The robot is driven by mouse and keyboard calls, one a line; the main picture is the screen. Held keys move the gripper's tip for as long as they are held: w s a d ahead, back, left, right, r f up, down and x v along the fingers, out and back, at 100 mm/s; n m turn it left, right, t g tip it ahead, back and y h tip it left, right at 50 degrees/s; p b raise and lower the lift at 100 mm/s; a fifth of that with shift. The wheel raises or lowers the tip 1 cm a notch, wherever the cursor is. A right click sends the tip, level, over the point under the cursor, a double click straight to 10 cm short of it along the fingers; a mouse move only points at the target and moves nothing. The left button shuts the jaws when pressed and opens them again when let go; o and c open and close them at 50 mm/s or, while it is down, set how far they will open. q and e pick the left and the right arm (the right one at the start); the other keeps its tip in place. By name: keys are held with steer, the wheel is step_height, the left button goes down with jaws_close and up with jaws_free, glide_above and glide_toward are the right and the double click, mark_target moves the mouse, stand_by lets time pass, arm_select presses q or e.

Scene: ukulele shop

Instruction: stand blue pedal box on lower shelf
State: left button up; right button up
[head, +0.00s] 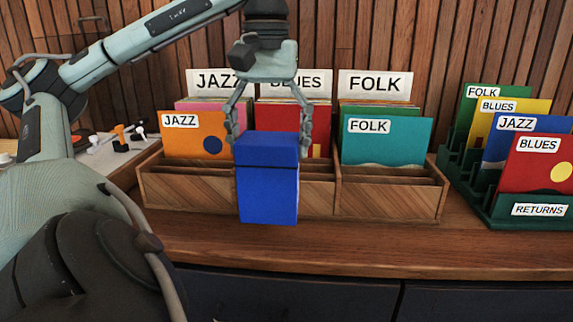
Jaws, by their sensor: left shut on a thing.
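The blue pedal box (267,180) is an upright blue block with a dark line around its upper part. It shows in the middle of the head view, in front of the wooden record bin. My left gripper (268,130) comes down from above and is shut on the top of the box, with a finger at each side. I cannot tell whether the box's bottom touches the counter. No lower shelf can be made out. My right gripper is not in view.
A wooden record bin (390,200) with JAZZ, BLUES and FOLK sleeves stands on the wooden counter (370,250). A green RETURNS rack (530,211) with sleeves stands at the right. Small items sit on a white board (100,155) at the left. The counter's front right is clear.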

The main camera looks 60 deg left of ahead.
mark_target(287, 137)
arm_select(q)
steer(key=shift+w+d+f+p, duration=0.3)
steer(key=shift+w+d, duration=0.05)
steer(key=shift+w, duration=0.25)
steer(key=shift+w+d+f+p, duration=0.25)
steer(key=shift+w+d+f, duration=0.05)
steer(key=shift+w, duration=0.25)
steer(key=shift+w+f, duration=0.1)
steer(key=shift+f, duration=0.1)
step_height(287, 137, down, 3)
steer(key=shift+f+b, duration=0.2)
steer(key=shift+b, duration=0.7)
steer(key=shift+f, duration=0.25)
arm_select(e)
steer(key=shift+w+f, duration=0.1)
arm_select(q)
steer(key=shift+f, duration=0.15)
steer(key=o, duration=1.8)
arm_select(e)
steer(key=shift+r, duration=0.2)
arm_select(q)
steer(key=shift+o, duration=0.2)
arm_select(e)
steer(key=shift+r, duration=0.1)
